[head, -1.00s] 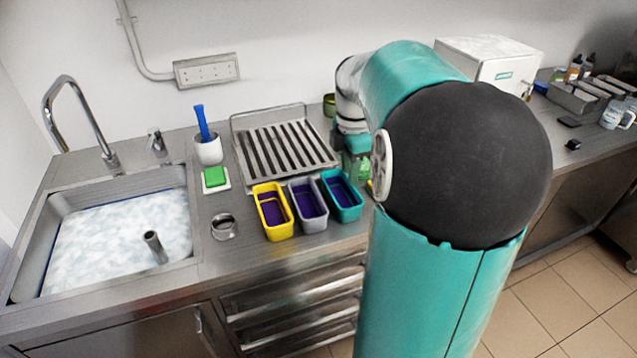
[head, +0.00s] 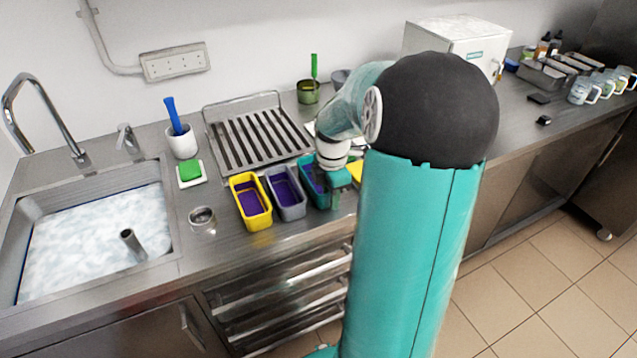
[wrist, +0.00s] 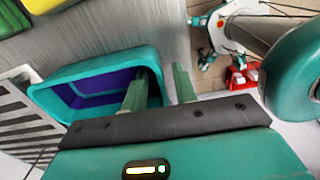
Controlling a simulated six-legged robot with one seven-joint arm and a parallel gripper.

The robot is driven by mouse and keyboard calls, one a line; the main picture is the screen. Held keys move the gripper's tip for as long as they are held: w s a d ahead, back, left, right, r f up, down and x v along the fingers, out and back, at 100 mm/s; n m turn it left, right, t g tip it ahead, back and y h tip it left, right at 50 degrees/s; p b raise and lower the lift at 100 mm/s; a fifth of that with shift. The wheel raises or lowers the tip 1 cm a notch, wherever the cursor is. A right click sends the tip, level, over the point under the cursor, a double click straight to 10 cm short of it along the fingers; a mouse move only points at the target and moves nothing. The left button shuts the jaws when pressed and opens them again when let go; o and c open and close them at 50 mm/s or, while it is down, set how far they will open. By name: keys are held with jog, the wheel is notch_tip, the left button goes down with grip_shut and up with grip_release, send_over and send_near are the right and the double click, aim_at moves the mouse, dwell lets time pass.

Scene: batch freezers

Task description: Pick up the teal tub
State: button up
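The teal tub (head: 316,201) stands on the steel counter at the right end of a row of small tubs, purple inside. In the head view, my gripper (head: 331,190) is down at its right side and covers part of it. In the wrist view the tub (wrist: 95,68) lies left of centre. My gripper (wrist: 160,77) is open there, with one finger over or inside the tub and the other outside its near-right wall. The wall lies between the fingers; I cannot tell whether either finger touches it.
A grey tub (head: 286,194) and a yellow tub (head: 251,203) stand close on the left. A slatted steel rack (head: 258,142) is behind them. A yellow object (head: 355,172) shows just right of my gripper. The sink (head: 95,235) is further left.

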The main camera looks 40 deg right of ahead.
jog(key=shift+f, duration=0.35)
grip_shut()
jog(key=shift+r, duration=0.1)
